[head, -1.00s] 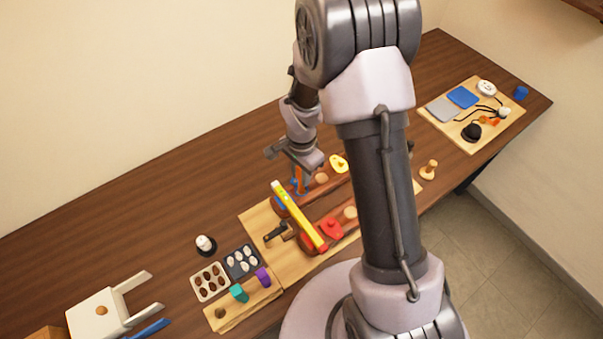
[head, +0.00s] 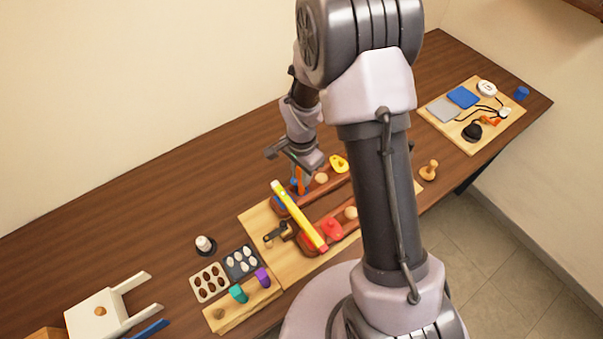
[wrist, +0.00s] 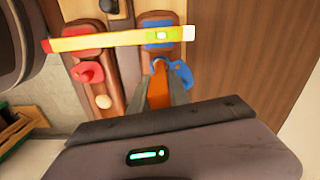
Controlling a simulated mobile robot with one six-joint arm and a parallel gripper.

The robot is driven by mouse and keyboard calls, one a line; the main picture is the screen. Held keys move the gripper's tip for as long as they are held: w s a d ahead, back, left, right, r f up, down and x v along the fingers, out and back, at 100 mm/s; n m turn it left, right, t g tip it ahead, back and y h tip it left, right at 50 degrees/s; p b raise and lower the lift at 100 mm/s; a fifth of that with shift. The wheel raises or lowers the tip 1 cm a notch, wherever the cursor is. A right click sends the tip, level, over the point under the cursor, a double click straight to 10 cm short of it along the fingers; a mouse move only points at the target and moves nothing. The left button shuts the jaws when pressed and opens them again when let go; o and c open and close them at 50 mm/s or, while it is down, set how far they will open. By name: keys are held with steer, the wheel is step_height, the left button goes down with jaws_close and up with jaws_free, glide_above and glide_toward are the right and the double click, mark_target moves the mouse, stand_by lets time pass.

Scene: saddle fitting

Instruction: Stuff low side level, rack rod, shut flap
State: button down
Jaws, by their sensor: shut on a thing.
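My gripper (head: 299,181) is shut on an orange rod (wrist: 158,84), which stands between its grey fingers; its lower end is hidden. A yellow level (head: 299,216) with a red end lies across two brown padded lengths of the saddle. In the wrist view the level (wrist: 110,40) spans from a red pad (wrist: 82,28) to a blue pad (wrist: 157,25), with its bright vial near the blue end. A blue shaped piece (wrist: 183,74) lies just beside the fingers. A red piece (head: 333,229) sits on the nearer brown length. I cannot tell which part is the flap.
A yellow piece (head: 340,163) and pale knobs lie along the brown lengths. A black tool (head: 272,236) lies left of the level. Two small trays (head: 209,282) and a wooden rack (head: 243,306) stand front left. A filled board (head: 471,116) lies far right. Table behind is clear.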

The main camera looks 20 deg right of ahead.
steer(key=shift+r+p, duration=2.45)
steer(key=shift+r, duration=1.55)
